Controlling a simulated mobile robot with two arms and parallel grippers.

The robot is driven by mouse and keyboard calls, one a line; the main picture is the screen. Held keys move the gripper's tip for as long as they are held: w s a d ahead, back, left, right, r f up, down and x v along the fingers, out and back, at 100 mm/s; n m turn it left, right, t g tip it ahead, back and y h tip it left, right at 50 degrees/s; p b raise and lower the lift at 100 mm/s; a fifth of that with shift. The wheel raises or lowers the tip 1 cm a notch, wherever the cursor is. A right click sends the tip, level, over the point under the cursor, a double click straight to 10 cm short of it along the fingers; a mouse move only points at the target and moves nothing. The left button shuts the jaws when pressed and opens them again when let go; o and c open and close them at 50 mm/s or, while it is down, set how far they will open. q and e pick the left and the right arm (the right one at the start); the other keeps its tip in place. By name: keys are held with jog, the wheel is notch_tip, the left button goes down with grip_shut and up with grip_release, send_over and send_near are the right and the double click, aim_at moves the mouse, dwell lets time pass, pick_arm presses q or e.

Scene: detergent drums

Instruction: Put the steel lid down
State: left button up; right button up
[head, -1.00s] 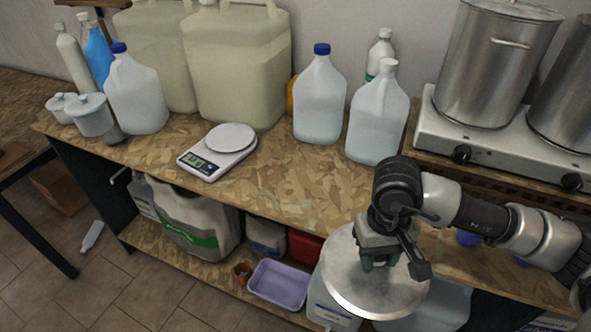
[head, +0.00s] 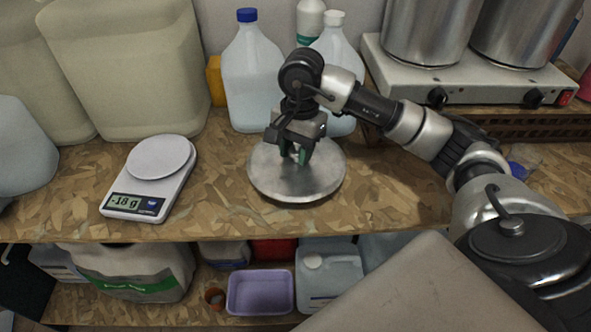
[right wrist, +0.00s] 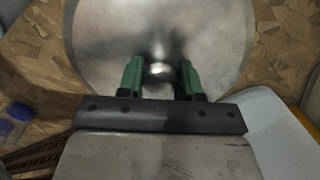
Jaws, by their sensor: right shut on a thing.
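The steel lid (head: 318,182) is a round, shiny disc over the wooden worktop, right of the scale and in front of the clear jugs. My right gripper (head: 302,155) points down at the lid's middle, with green fingertips on either side of its knob. In the right wrist view the lid (right wrist: 205,40) fills the upper middle, and the fingers close on the round knob (right wrist: 158,72). The lid looks level and on or very close to the worktop; I cannot tell whether it touches. My left gripper is not in view.
A digital scale (head: 150,180) stands left of the lid. A blue-capped jug (head: 252,80) and a white-capped jug (head: 340,50) stand behind it. A hotplate (head: 455,75) with steel pots is at the back right. The worktop (head: 225,205) is bare between scale and lid.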

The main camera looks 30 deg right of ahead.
aim_at(295, 159)
jog(key=shift+w+f, duration=0.1)
jog(key=shift+f, duration=0.5)
jog(key=shift+w+a+f, duration=0.1)
jog(key=shift+a+f, duration=0.05)
jog(key=shift+f, duration=0.5)
notch_tip(295, 159, down, 2)
jog(key=shift+f+p, duration=0.1)
jog(key=shift+p, duration=0.35)
jog(key=shift+f, duration=0.4)
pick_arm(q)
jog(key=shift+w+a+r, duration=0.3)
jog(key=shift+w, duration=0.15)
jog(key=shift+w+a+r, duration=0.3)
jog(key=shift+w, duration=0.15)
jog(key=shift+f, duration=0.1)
pick_arm(e)
jog(key=o, duration=1.1)
jog(key=shift+f, duration=0.1)
jog(key=shift+c, duration=0.2)
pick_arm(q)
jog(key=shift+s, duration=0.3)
